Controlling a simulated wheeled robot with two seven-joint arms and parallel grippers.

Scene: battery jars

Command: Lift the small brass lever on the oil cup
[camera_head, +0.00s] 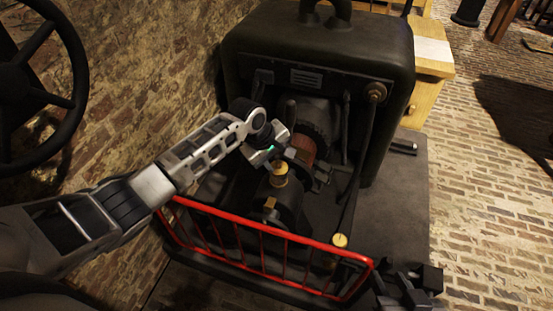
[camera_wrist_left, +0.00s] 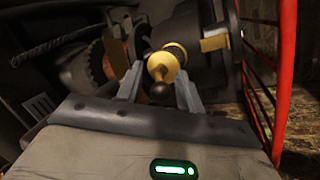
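The brass oil cup (camera_head: 279,178) stands on the dark machine, just below my left gripper (camera_head: 277,160) in the head view. In the left wrist view the round brass cup (camera_wrist_left: 166,62) lies between the tips of my left gripper (camera_wrist_left: 160,76). A small dark ball (camera_wrist_left: 159,91) shows in front of the cup, between the fingers. The fingers are apart, with gaps beside the cup and ball; contact is not visible. I cannot make out the lever clearly. A dark blocky shape at the lower right seems to be my right gripper (camera_head: 410,285); its fingers are unclear.
A red guard rail (camera_head: 265,230) runs in front of the machine and shows at the right of the left wrist view (camera_wrist_left: 286,70). The dark machine housing (camera_head: 320,50) stands behind. A dark handwheel (camera_head: 75,60) is at the left. Brick floor is open at the right.

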